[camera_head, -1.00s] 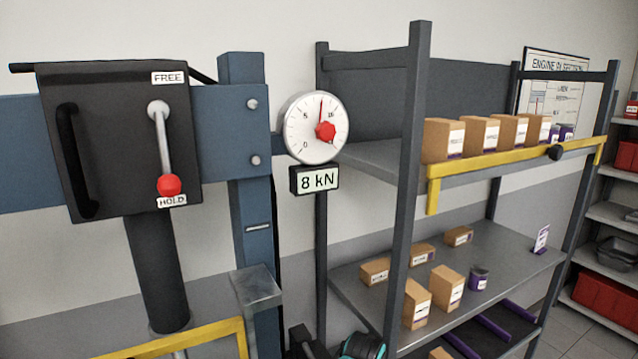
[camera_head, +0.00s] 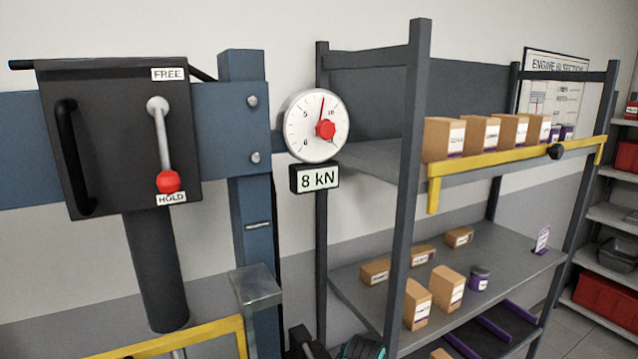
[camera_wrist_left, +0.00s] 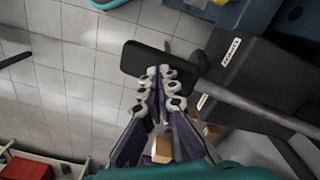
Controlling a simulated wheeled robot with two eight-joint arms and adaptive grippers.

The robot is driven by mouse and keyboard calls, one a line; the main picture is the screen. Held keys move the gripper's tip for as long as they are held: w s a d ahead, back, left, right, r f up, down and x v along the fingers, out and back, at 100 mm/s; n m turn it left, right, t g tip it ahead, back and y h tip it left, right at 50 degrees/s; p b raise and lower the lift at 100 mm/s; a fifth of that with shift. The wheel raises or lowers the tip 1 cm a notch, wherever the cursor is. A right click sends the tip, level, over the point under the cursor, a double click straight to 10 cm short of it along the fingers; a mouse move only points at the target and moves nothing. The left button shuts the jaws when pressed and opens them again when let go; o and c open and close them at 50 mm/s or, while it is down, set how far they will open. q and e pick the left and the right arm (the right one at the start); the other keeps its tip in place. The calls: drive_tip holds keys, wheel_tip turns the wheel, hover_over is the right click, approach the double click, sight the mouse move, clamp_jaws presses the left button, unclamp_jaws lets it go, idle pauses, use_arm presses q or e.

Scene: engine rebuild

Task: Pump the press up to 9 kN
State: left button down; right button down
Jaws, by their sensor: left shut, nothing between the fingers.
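The press stands at the left of the head view, with a black box (camera_head: 100,90) on its blue frame (camera_head: 240,125). The box's red-knobbed lever (camera_head: 168,182) points down to HOLD. The round gauge (camera_head: 305,130) has its needle a little right of the top, and the display (camera_head: 317,179) below it reads 8 kN. In the left wrist view, my left gripper (camera_wrist_left: 160,75) is shut and empty, its fingertips at a dark grip (camera_wrist_left: 150,60) on a long bar (camera_wrist_left: 250,108). I cannot tell whether they touch. My right gripper is not in view.
A grey rack (camera_head: 404,200) with cartons stands right of the press, a yellow rail (camera_head: 500,160) along its upper shelf. A yellow bar (camera_head: 175,340) crosses the press's lower front. Open tiled floor (camera_wrist_left: 80,90) shows in the left wrist view.

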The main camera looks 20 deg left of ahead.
use_arm(q)
wheel_tip(320, 180, up, 16)
drive_tip(key=p, duration=1.2)
drive_tip(key=shift+r+p, duration=0.25)
drive_tip(key=shift+p, duration=0.05)
drive_tip(key=shift+f, duration=0.15)
drive_tip(key=shift+f+b, duration=0.9)
drive_tip(key=shift+f, duration=0.3)
drive_tip(key=shift+f+b, duration=0.7)
